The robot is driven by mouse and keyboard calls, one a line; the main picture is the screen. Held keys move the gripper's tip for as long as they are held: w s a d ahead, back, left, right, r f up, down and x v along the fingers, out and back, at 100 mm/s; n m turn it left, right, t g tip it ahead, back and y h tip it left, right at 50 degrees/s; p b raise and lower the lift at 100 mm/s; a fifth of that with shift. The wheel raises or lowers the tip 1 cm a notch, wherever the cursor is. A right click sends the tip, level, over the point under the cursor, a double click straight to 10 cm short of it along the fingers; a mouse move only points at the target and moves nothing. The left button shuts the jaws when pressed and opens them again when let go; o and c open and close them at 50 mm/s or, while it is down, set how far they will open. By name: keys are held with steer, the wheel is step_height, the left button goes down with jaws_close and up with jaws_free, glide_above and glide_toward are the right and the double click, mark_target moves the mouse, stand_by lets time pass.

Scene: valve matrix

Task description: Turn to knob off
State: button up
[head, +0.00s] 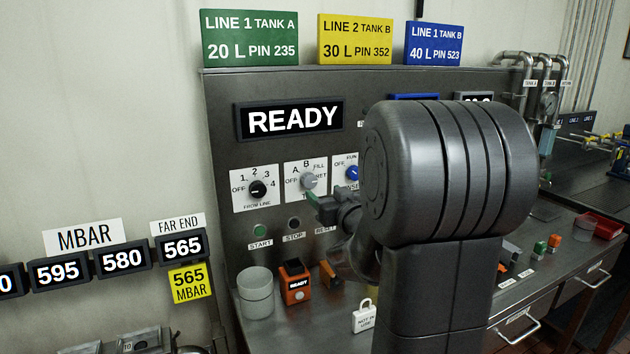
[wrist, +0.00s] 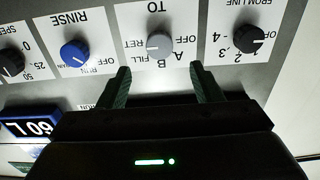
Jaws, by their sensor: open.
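The grey TO knob (head: 307,182) sits on a white plate marked OFF, A, B, FILL and RET. In the wrist view, which is upside down, the grey knob (wrist: 160,46) is in the upper middle. Its pale mark appears to point toward RET, away from OFF, though it is small. My gripper (wrist: 164,80) is open and empty, its two green fingers spread wide. The knob lies ahead of the gap between them, and no contact shows. In the head view my gripper (head: 318,202) is at the plate's lower right, partly hidden by my arm.
The black FROM LINE knob (head: 258,189) and the blue RINSE knob (head: 352,173) flank the grey one. The display (head: 295,119) reads READY. Start, stop and reset buttons sit below the plates. A grey cup (head: 256,292) and an orange device (head: 295,283) stand on the bench below.

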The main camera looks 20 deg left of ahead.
mark_target(311, 182)
steer(key=p+x, duration=0.1)
steer(key=x, duration=0.8)
steer(key=shift+p, duration=0.35)
steer(key=c, duration=1)
